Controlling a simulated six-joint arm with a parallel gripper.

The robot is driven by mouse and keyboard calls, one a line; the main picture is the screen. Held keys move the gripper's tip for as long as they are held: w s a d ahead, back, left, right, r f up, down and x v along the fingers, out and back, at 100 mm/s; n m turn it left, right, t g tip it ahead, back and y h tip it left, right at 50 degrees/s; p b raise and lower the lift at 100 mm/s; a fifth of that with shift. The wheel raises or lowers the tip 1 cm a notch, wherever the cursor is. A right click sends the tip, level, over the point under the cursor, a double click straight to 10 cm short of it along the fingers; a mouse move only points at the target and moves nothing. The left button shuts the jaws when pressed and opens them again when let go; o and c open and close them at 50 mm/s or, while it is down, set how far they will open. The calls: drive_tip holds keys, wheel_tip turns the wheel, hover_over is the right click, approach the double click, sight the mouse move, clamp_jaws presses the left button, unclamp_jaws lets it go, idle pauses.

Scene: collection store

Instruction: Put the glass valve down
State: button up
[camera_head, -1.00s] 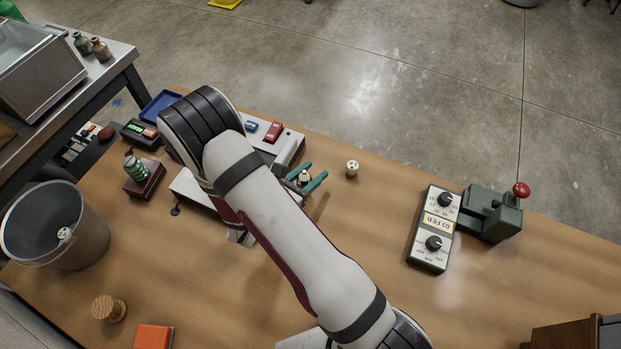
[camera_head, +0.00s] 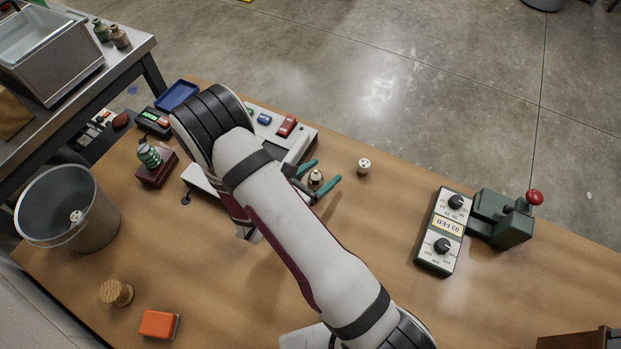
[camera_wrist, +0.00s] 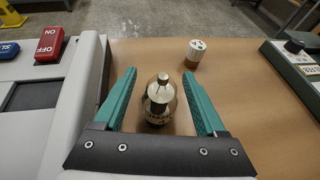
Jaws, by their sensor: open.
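The glass valve (camera_wrist: 158,98) stands upright on the wooden table, with a clear bulb, a pale cap on top and a dark band. It is between the teal fingers of my gripper (camera_wrist: 158,95), with a gap visible on each side, so the fingers are open and apart from it. In the head view the valve (camera_head: 315,178) shows small between the fingers of my gripper (camera_head: 317,178), just right of the grey-white device.
A small white-topped cylinder (camera_head: 364,166) stands beyond the gripper. The white device (camera_head: 305,140) with red and blue switches is close on the left. A dial box (camera_head: 444,232) and green press (camera_head: 500,218) stand right. A bucket (camera_head: 98,222) is at left. Table between is clear.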

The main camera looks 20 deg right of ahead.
drive_tip(key=v, duration=1.1)
drive_tip(key=s+d+r+m+g+y, duration=0.35)
drive_tip(key=s+r+m+g, duration=0.2)
drive_tip(key=s+m, duration=0.4)
drive_tip(key=s+d+r+m+g+y, duration=0.2)
drive_tip(key=s+d+r+m+g, duration=0.3)
drive_tip(key=m, duration=0.7)
drive_tip(key=s+a+r+m+t+y, duration=0.3)
drive_tip(key=s+a+r+m+y, duration=0.1)
drive_tip(key=a+m+y, duration=0.3)
drive_tip(key=shift+a+r+m, duration=0.5)
drive_tip(key=shift+a+m, duration=0.35)
drive_tip(key=shift+m, duration=0.1)
drive_tip(key=shift+s+y, duration=0.1)
drive_tip(key=shift+y, duration=0.15)
